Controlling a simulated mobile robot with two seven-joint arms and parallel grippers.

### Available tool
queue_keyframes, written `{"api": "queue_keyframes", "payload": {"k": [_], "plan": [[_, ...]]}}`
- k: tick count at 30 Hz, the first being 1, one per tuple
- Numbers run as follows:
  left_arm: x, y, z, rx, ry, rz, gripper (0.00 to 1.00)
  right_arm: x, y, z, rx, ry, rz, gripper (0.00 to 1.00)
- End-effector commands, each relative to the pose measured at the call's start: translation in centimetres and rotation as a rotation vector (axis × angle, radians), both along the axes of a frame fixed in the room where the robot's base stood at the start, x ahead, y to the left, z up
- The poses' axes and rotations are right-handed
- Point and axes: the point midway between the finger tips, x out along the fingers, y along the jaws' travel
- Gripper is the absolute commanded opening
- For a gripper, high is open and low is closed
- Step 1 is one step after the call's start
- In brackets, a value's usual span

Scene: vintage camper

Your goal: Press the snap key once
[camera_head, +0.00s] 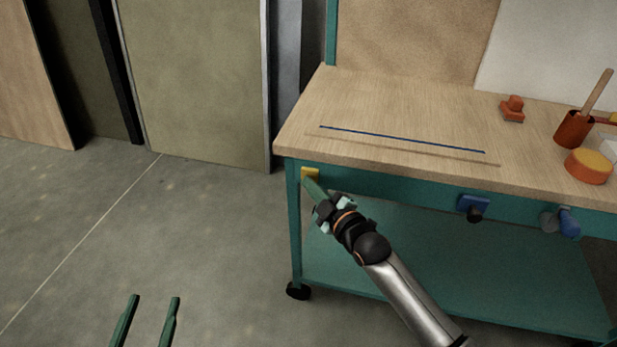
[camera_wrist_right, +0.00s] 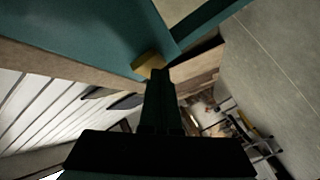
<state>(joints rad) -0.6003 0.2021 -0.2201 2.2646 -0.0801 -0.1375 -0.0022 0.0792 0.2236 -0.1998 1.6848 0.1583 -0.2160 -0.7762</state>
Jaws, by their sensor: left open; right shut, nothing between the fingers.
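A small yellow block, which looks like the snap key (camera_head: 310,173), sits on the teal front rail near the left corner of the workbench. It also shows in the right wrist view (camera_wrist_right: 148,64). My right gripper (camera_head: 308,182) is shut and empty, its fingertips (camera_wrist_right: 160,74) right at the yellow block's lower edge. I cannot tell whether they touch it. Part of the block is hidden by the fingers. My left gripper (camera_head: 150,298) is open and empty, low over the floor at the lower left, well away from the bench.
The workbench top (camera_head: 400,105) carries a thin blue strip (camera_head: 400,139), an orange-red block (camera_head: 513,109), a reddish cup (camera_head: 574,128) and an orange round tub (camera_head: 588,166). A blue fixture with a black knob (camera_head: 473,207) is on the front rail. Floor at left is clear.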

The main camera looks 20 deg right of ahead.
Motion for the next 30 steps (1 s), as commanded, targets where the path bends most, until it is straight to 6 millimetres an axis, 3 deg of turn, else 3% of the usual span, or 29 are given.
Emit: {"api": "queue_keyframes", "payload": {"k": [30], "plan": [[0.0,0.0,1.3,0.000,0.000,0.000,0.69,-1.6,1.0,0.0,0.000,0.001,-0.001,0.00]]}}
